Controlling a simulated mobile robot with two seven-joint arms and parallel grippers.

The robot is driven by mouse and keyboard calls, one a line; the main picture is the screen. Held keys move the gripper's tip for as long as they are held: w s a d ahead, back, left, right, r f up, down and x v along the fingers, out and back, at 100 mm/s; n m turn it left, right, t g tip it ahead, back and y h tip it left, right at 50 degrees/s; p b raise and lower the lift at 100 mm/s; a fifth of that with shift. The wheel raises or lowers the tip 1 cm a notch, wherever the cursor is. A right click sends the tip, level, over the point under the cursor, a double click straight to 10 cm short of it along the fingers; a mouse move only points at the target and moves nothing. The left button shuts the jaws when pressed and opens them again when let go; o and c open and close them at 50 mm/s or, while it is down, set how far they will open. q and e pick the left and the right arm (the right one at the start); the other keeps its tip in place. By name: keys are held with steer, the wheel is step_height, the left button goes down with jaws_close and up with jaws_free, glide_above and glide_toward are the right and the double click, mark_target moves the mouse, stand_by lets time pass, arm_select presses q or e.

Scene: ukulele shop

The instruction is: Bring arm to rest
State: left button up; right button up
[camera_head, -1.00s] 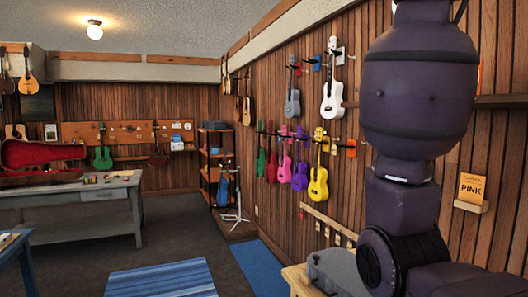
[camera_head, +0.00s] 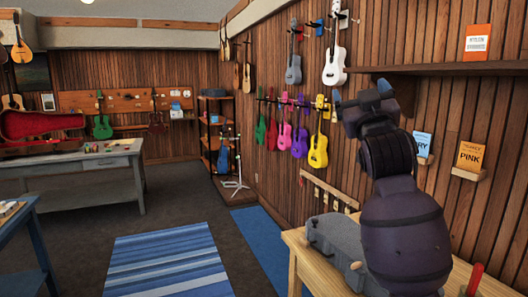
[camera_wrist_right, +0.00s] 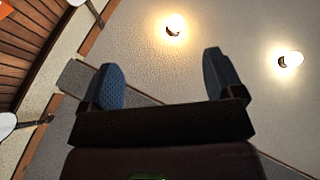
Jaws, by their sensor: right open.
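My right arm rises from the lower right in the head view. Its right gripper (camera_head: 361,93) points upward in front of the wood-panelled wall, with its two dark blue fingertips apart. The right wrist view looks up at the ceiling. There the right gripper (camera_wrist_right: 166,76) shows its fingers spread wide with nothing between them. My left arm and gripper are not in view.
A wooden bench (camera_head: 293,240) stands below my right arm, with a red-handled tool (camera_head: 474,280) on it. A shelf (camera_head: 450,66) and card holders line the right wall. Colourful ukuleles hang behind, including a yellow one (camera_head: 318,150). The floor around the striped rug (camera_head: 168,262) is clear.

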steer(key=s+d+f+g+y, duration=0.1)
steer(key=s+d+f+g, duration=0.15)
steer(key=f, duration=1.65)
steer(key=s+d+f+g+y, duration=0.1)
steer(key=s+f+g, duration=0.25)
steer(key=f, duration=1.65)
steer(key=s+d+f+m+g+h, duration=0.1)
steer(key=s+d+f+g, duration=0.1)
steer(key=s+f, duration=1.1)
steer(key=s+d+f+m+g, duration=0.1)
steer(key=s+f+g, duration=0.3)
steer(key=s+f, duration=0.9)
steer(key=shift+s+d+f+g+h, duration=0.35)
steer(key=shift+s+d+h, duration=0.1)
steer(key=shift+d, duration=0.4)
